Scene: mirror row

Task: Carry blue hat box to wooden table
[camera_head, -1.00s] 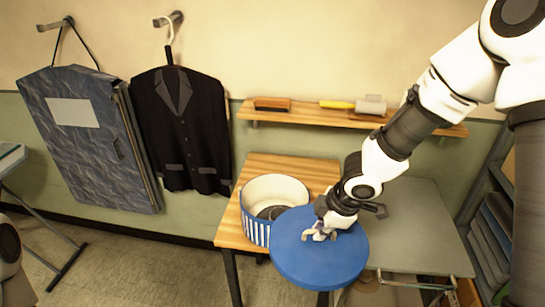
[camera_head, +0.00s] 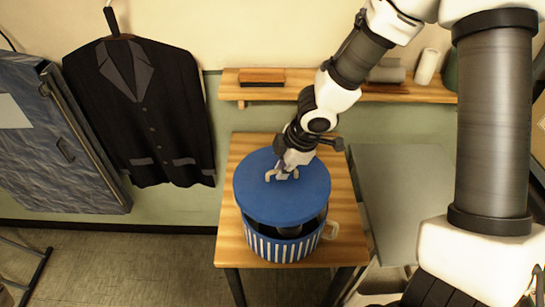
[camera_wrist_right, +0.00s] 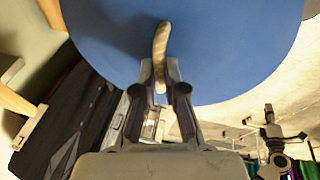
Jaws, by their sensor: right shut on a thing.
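The blue hat box (camera_head: 280,249), with blue and white stripes, stands on the wooden table (camera_head: 243,150). Its round blue lid (camera_head: 255,195) is over the box's opening. A gap shows at the front, with something dark inside. I cannot tell whether the lid touches the rim at the back. My right gripper (camera_head: 282,174) is above the lid, shut on its pale handle; the wrist view shows the handle (camera_wrist_right: 161,45) between the fingers. A pale loop (camera_head: 332,230) shows at the box's right side. My left gripper is out of view.
A wall shelf (camera_head: 300,92) behind the table holds a brown brush (camera_head: 262,77) and other items. A grey-topped table (camera_head: 405,195) stands at right.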

